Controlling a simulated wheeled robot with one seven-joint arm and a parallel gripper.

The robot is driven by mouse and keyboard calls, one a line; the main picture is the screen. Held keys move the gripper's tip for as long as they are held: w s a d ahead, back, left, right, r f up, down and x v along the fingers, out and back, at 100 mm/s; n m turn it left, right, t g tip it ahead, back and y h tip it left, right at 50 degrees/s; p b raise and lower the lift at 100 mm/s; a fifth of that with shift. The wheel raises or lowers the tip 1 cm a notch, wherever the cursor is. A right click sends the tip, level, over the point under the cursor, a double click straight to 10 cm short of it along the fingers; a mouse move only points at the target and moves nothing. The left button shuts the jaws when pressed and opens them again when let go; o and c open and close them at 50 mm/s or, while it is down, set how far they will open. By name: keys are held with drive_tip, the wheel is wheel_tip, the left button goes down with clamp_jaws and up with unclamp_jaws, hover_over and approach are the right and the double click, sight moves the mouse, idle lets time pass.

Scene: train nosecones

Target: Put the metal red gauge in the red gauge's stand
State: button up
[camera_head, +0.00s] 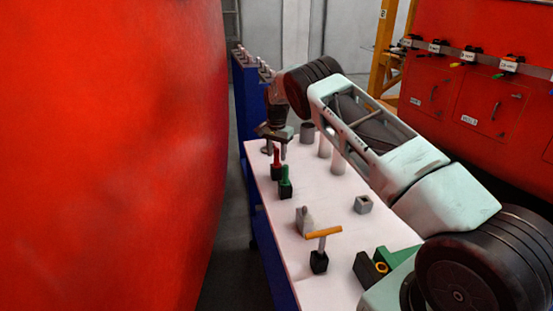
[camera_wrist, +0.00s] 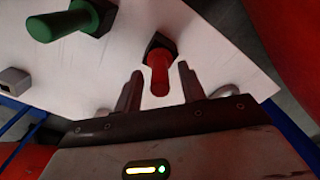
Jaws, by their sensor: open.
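The red gauge (camera_head: 276,158) stands upright on the white table, its red handle rising from a black base (camera_head: 276,173). In the wrist view the red handle (camera_wrist: 159,70) points toward the camera, with the black hexagonal base (camera_wrist: 161,44) behind it. My gripper (camera_head: 275,149) is open at the far end of the table, just beyond the red gauge in the head view. In the wrist view, the handle's end lies between the two spread fingers of my gripper (camera_wrist: 160,88), with gaps on both sides. I cannot tell which object is the red gauge's separate stand.
A green gauge (camera_head: 285,175) in a black base stands close beside the red one. A grey piece (camera_head: 304,220), a yellow T-handle (camera_head: 323,233) and a grey square block (camera_head: 363,205) stand nearer on the white table (camera_head: 280,215). A large red body fills the left.

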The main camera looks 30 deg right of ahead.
wheel_tip(320, 180, up, 10)
drive_tip(key=shift+f+b, duration=0.2)
drive_tip(key=shift+b, duration=0.6)
drive_tip(key=shift+a+r, duration=0.1)
drive_tip(key=shift+a, duration=0.1)
drive_tip(key=s+a+r+n+y, duration=0.1)
drive_tip(key=s+a+r+n, duration=0.2)
drive_tip(key=s+a, duration=0.55)
drive_tip(key=s+a+r+n, duration=0.35)
drive_tip(key=s+a, duration=0.25)
drive_tip(key=a, duration=0.5)
drive_tip(key=s+a+r+n+y, duration=0.1)
drive_tip(key=s+a+r+n, duration=0.25)
drive_tip(key=s+a, duration=0.45)
drive_tip(key=s+a+f+n, duration=0.1)
drive_tip(key=s+n, duration=0.4)
drive_tip(key=s, duration=0.9)
drive_tip(key=s+a+f+n+h, duration=0.1)
drive_tip(key=s+n, duration=0.4)
drive_tip(key=s, duration=0.8)
drive_tip(key=shift+s+a+f, duration=0.35)
drive_tip(key=shift+a+f, duration=0.25)
drive_tip(key=shift+a, duration=0.4)
